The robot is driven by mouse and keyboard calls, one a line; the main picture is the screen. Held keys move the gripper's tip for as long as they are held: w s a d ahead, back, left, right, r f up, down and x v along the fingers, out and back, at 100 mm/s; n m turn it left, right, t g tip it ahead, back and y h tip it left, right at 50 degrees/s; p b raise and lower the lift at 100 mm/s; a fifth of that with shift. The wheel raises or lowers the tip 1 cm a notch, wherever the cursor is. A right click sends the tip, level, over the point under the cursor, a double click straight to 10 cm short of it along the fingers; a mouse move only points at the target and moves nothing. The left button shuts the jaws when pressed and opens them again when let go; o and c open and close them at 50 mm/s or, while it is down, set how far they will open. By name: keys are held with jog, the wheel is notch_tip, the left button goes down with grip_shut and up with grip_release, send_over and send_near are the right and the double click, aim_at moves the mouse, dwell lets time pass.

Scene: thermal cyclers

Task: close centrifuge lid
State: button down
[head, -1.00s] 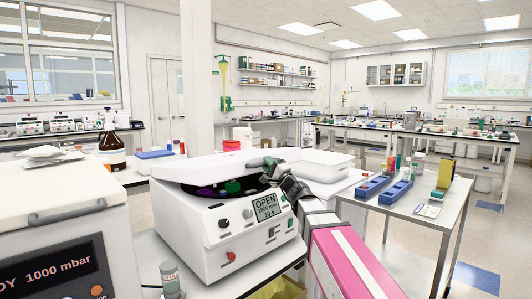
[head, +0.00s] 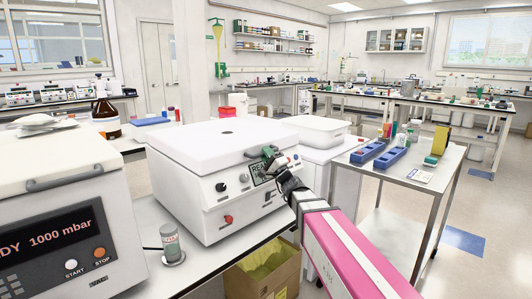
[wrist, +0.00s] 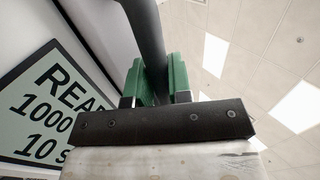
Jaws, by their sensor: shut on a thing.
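The white centrifuge (head: 190,200) stands on the bench in the head view, with its lid (head: 205,138) down flat on the body. Its display reads "REA…" in the wrist view (wrist: 40,105), partly cut off; my arm hides part of it in the head view. My gripper (head: 271,158) is at the lid's front edge, above the display. In the wrist view its green fingers (wrist: 157,78) are shut on the dark lid handle (wrist: 146,30), which passes between them.
A vacuum device (head: 60,210) reading "1000 mbar" stands at left. A trolley (head: 425,180) with blue racks is at right. An open cardboard box (head: 262,275) is below.

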jog(key=shift+w+a+f, duration=0.1)
jog(key=shift+a+f, duration=0.05)
jog(key=shift+f, duration=0.4)
jog(key=c, duration=1.1)
grip_release()
jog(key=shift+w, duration=0.1)
jog(key=shift+o, duration=0.2)
jog(key=shift+r, duration=0.15)
jog(key=shift+s+d+f, duration=0.2)
jog(key=shift+s+d, duration=0.15)
jog(key=shift+s, duration=0.05)
jog(key=v, duration=1)
jog(key=shift+a, duration=0.1)
